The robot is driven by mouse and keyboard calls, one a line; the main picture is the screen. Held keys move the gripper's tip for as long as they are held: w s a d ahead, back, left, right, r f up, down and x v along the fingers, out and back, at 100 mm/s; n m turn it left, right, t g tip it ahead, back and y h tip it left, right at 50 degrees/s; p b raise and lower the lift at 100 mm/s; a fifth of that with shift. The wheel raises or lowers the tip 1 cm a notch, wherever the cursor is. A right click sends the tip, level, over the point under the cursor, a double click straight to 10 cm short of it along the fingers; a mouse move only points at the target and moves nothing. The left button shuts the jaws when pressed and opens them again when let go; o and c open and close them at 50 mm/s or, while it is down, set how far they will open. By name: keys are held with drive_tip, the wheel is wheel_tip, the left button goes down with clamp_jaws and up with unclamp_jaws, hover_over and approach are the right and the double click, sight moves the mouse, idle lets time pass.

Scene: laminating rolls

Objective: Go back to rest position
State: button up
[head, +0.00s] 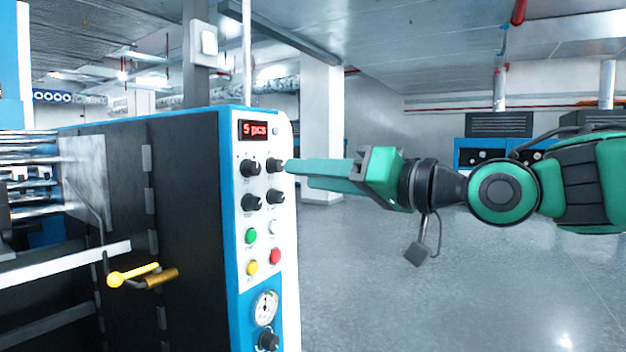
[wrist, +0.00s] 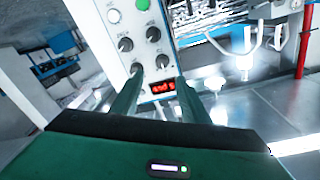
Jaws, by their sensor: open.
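My gripper (head: 290,167) reaches in from the right in the head view, its fingers pointing left at the control panel (head: 238,301). Its tips are close to the upper right knob (head: 274,165); I cannot tell whether they touch it. In the wrist view my gripper (wrist: 159,77) shows two green fingers apart, with nothing held between them. One fingertip overlaps a knob (wrist: 137,69) there. The red display (head: 253,130) reads "5 pcs" and also shows between the fingers in the wrist view (wrist: 162,87).
The panel carries several knobs, green (head: 251,236), red (head: 275,256) and yellow (head: 252,268) buttons and a gauge (head: 265,308). A yellow handle (head: 133,274) sticks out on the machine's left part. Open floor (head: 400,285) lies right of the machine.

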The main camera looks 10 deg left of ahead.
drive_tip(key=w+d+f+m+t+h, duration=0.1)
drive_tip(key=w+d+f+m+h, duration=0.15)
drive_tip(key=d+f, duration=0.4)
drive_tip(key=w+d+f+m+t+h, duration=0.1)
drive_tip(key=w+d+f+h, duration=0.3)
drive_tip(key=d+f, duration=0.25)
drive_tip(key=s+d+f+m+g+h, duration=0.1)
drive_tip(key=d+f+m+h, duration=0.15)
drive_tip(key=d+f, duration=0.5)
drive_tip(key=s+d+f+m+g+h, duration=0.15)
drive_tip(key=d+f+h, duration=0.25)
drive_tip(key=d, duration=0.7)
drive_tip(key=s+d+f+m+g+h, duration=0.2)
drive_tip(key=s+d+f+g+h, duration=0.1)
drive_tip(key=s+d+f, duration=0.7)
drive_tip(key=s+d+f+m+g, duration=0.2)
drive_tip(key=s+d, duration=0.2)
drive_tip(key=s, duration=0.4)
drive_tip(key=s+d+f+m+g, duration=0.2)
drive_tip(key=s+d, duration=0.1)
drive_tip(key=s, duration=0.5)
drive_tip(key=shift+d+g, duration=0.35)
drive_tip(key=shift+f, duration=0.1)
